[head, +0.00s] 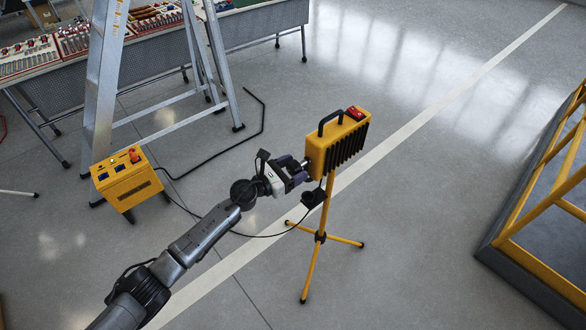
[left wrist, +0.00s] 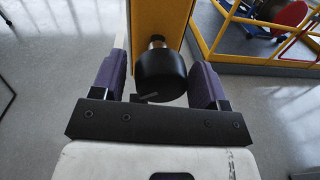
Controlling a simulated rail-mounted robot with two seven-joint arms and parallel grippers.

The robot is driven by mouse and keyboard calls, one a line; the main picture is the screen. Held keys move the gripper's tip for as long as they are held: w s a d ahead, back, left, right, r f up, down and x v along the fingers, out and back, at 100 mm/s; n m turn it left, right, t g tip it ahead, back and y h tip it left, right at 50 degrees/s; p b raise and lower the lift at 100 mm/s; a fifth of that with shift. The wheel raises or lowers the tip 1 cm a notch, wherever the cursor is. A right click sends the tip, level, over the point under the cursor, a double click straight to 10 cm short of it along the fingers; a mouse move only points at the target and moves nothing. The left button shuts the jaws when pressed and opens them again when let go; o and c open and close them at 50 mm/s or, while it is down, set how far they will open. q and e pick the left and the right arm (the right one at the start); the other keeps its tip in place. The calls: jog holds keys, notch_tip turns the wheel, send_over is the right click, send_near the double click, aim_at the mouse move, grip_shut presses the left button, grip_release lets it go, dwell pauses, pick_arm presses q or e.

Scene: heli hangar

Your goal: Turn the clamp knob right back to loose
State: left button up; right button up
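A yellow work lamp (head: 338,145) with a black handle and black fins stands on a yellow tripod (head: 322,236). Its black clamp knob (left wrist: 162,76) sits on a short metal shaft on the side of the yellow housing (left wrist: 160,16) in the left wrist view. My left gripper (head: 303,168) is at the lamp's left side. Its purple fingers stand either side of the knob in the left wrist view (left wrist: 158,80). A gap shows at the left finger; whether the right finger touches is unclear. Any turn mark on the knob is not readable. My right gripper is out of view.
A yellow power box (head: 127,178) stands on the floor at left, with a black cable running by the tripod. A yellow railed frame (head: 540,215) is at right. Floor right of the lamp is clear.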

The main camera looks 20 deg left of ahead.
pick_arm(q)
jog(key=c, duration=0.7)
jog(key=shift+c, duration=0.2)
jog(key=n+p, duration=0.1)
jog(key=n, duration=0.5)
jog(key=shift+t, duration=0.3)
jog(key=n+p, duration=0.1)
jog(key=n, duration=0.3)
jog(key=shift+n+t, duration=0.3)
jog(key=n+p, duration=0.3)
jog(key=n, duration=0.4)
jog(key=shift+d+r+y, duration=0.1)
jog(key=shift+r+y, duration=0.05)
jog(key=shift+y, duration=0.15)
jog(key=n+p, duration=0.1)
jog(key=n, duration=0.2)
jog(key=n+p, duration=0.2)
jog(key=n, duration=0.1)
jog(key=shift+t+y, duration=0.4)
jog(key=shift+n+p, duration=0.45)
jog(key=shift+n, duration=0.65)
